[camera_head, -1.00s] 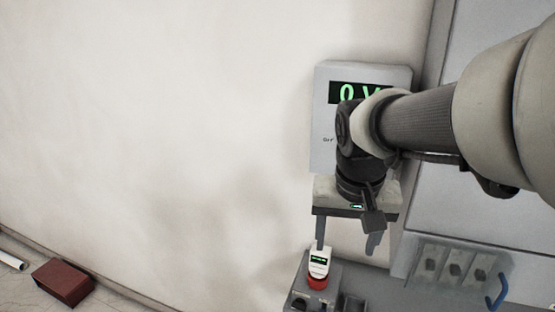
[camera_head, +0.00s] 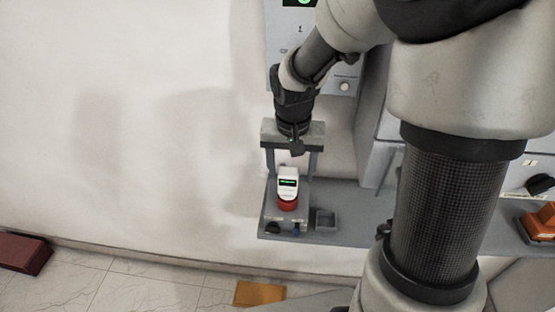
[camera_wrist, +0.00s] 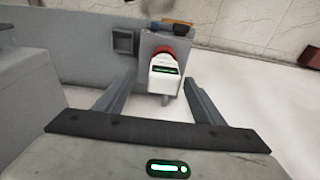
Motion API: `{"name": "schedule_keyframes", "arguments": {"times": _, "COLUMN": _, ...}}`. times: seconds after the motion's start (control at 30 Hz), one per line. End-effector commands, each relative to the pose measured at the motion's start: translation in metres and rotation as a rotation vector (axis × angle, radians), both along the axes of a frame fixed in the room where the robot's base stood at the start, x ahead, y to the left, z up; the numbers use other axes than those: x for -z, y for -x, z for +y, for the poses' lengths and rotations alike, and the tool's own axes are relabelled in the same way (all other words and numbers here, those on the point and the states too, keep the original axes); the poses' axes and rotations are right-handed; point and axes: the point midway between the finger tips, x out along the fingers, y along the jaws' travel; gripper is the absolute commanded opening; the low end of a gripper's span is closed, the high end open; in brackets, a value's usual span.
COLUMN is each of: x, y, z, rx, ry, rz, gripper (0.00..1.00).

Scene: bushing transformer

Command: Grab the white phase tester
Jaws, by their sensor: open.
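The white phase tester (camera_head: 288,182) has a small dark display with green text and a red lower part. My gripper (camera_head: 292,172) is open, with one finger on each side of the tester in the head view. In the wrist view the tester (camera_wrist: 164,72) shows ahead, in the gap between the two spread fingers (camera_wrist: 160,88). I cannot tell whether either finger touches it.
A small square tray (camera_head: 325,220) is beside the tester on the shelf. An orange device (camera_head: 540,222) is at the far right. A grey panel with a green display (camera_head: 298,3) is above. A red-brown block (camera_head: 22,253) and a yellow-brown one (camera_head: 260,293) lie low down.

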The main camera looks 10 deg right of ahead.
Motion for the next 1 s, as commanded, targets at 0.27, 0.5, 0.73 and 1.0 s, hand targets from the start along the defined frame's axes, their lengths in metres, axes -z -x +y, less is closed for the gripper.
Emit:
{"name": "schedule_keyframes", "arguments": {"times": 0.27, "x": 0.023, "y": -0.003, "z": 0.000, "rx": -0.001, "ry": 0.000, "rz": 0.001, "gripper": 0.62}}
{"name": "schedule_keyframes", "arguments": {"times": 0.5, "x": 0.058, "y": -0.009, "z": 0.004, "rx": -0.001, "ry": 0.000, "rz": 0.004, "gripper": 0.62}}
{"name": "schedule_keyframes", "arguments": {"times": 0.73, "x": 0.069, "y": -0.012, "z": 0.003, "rx": 0.000, "ry": 0.000, "rz": -0.001, "gripper": 0.62}}
{"name": "schedule_keyframes", "arguments": {"times": 1.0, "x": 0.069, "y": -0.012, "z": 0.003, "rx": 0.000, "ry": 0.000, "rz": -0.001, "gripper": 0.42}}
